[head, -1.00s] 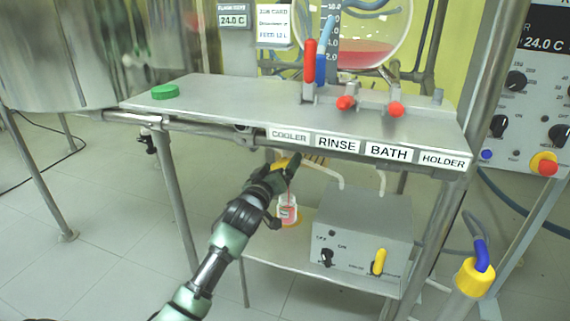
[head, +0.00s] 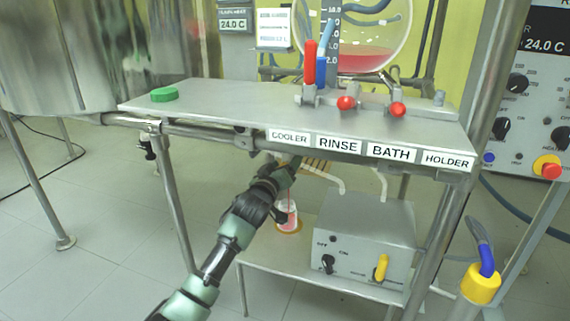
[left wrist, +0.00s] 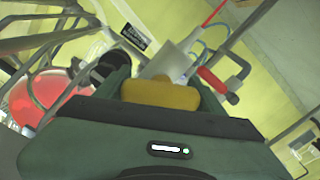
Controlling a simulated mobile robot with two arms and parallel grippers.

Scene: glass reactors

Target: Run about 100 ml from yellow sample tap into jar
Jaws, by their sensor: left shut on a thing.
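My left gripper (head: 284,172) is under the front edge of the bench, below the COOLER label. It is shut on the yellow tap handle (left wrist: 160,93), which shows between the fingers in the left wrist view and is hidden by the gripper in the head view. A thin red stream (head: 289,198) runs down just below the gripper into the jar (head: 287,217). The jar stands upright on the lower shelf and has pinkish red liquid in it. The arm partly covers the jar's left side, and its level is too small to read. My right gripper is not in view.
A green cap (head: 164,94) lies on the bench top (head: 225,98). A grey box (head: 362,240) with a yellow switch stands on the lower shelf (head: 330,285), right of the jar. A round flask (head: 370,40) with red liquid is above the bench.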

